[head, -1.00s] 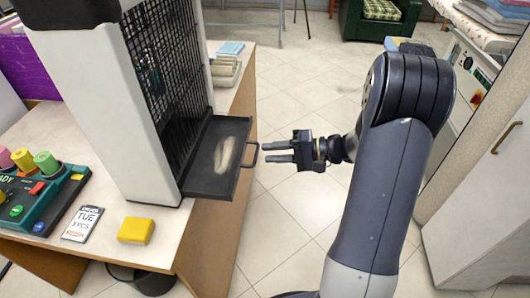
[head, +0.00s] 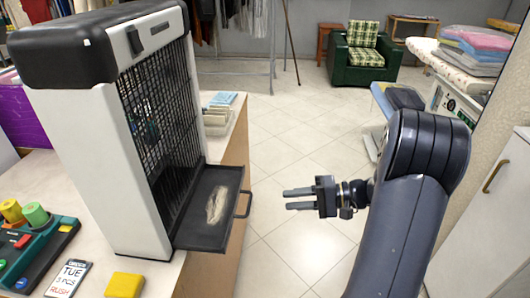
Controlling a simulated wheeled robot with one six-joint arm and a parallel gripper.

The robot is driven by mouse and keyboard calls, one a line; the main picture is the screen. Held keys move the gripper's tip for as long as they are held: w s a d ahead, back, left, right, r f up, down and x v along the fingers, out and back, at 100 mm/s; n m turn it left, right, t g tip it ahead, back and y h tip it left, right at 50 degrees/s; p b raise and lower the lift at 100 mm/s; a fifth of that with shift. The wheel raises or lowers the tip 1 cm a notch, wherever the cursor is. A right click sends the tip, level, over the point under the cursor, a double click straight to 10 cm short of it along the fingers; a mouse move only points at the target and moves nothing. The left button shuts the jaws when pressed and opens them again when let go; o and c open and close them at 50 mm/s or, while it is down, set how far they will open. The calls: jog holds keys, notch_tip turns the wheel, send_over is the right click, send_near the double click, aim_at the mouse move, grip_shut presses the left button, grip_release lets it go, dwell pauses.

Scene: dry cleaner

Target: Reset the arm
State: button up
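My gripper (head: 300,199) is at the end of my arm in the middle of the head view, over the open floor. Its two fingers point left and are spread apart, with nothing between them. It is to the right of the pulled-out tray (head: 200,237) and its handle, apart from them. My arm rises from the lower right and bends at a dark elbow.
A white and black machine (head: 90,150) with a grille front stands on the counter (head: 160,268). Its tray holds a pale fuzzy clump (head: 217,205). A yellow block (head: 125,285) and a tag (head: 68,278) lie in front. A white cabinet (head: 490,215) stands right. Tiled floor (head: 300,140) is clear.

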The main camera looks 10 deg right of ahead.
aim_at(250, 203)
jog(key=x, duration=1.2)
jog(key=shift+w+a+r+p, duration=0.1)
jog(key=shift+a+r+p, duration=0.1)
jog(key=shift+a+p, duration=0.2)
jog(key=shift+f, duration=0.15)
